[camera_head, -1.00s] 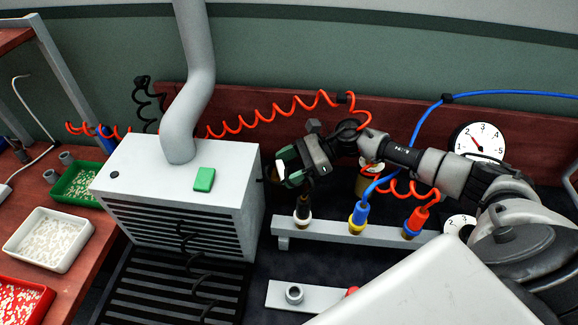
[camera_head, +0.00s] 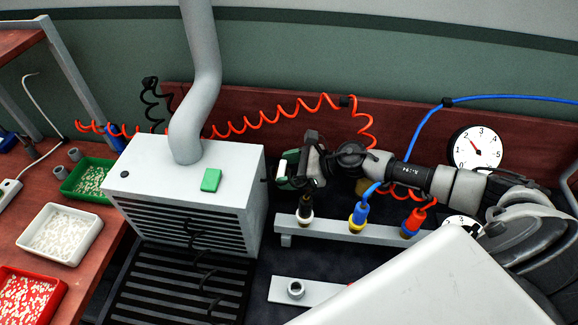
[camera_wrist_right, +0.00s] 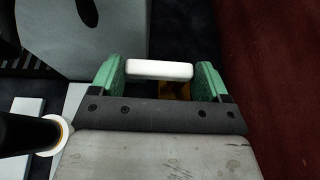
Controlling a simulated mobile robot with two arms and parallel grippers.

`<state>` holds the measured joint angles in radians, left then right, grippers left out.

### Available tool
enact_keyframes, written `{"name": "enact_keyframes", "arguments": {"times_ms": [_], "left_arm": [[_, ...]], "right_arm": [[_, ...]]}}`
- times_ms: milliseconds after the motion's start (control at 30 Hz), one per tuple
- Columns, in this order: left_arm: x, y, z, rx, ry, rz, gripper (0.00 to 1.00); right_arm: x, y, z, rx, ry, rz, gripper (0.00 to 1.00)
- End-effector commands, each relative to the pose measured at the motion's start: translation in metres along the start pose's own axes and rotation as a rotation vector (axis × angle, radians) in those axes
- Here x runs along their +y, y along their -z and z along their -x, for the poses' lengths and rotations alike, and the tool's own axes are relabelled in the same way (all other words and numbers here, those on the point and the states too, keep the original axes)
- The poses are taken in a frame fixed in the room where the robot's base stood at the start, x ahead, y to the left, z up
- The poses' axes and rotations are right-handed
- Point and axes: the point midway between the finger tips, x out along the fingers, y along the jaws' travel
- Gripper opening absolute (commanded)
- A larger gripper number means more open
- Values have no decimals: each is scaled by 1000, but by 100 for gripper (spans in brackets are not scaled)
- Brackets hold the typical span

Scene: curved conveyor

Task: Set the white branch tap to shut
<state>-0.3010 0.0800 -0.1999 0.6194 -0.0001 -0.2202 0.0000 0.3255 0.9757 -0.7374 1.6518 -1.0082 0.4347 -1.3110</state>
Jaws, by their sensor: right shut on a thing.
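The white tap handle (camera_wrist_right: 160,70) is a short white bar. In the right wrist view it spans the gap between the green fingertips of my right gripper (camera_wrist_right: 161,76), which is shut on it. In the head view my right gripper (camera_head: 287,169) is beside the grey box, above the rail, and a small white piece of the handle (camera_head: 280,169) shows at its fingers. The tap's body is hidden, so the handle's angle to its pipe cannot be told. My left gripper is not in view.
A pale rail (camera_head: 345,232) carries black, blue and red hose plugs below my right arm. The grey box (camera_head: 190,180) with a green block (camera_head: 211,180) stands close on the left. A dial (camera_head: 477,147) and coiled red hose (camera_head: 270,117) are behind.

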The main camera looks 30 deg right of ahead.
Motion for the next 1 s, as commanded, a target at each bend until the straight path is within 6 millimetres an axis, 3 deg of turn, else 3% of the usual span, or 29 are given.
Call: {"name": "enact_keyframes", "arguments": {"times_ms": [100, 133, 267, 633, 1000], "left_arm": [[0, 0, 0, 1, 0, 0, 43], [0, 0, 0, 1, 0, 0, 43], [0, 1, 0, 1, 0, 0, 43], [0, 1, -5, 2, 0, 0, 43], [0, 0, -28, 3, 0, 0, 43]], "right_arm": [[0, 0, 0, -1, 1, -3, 53], [0, 0, 0, -1, 1, -3, 79], [0, 0, 0, -1, 0, -3, 99], [-1, 3, 9, 1, 0, -3, 100], [0, 5, 80, 6, -2, -3, 100]]}}
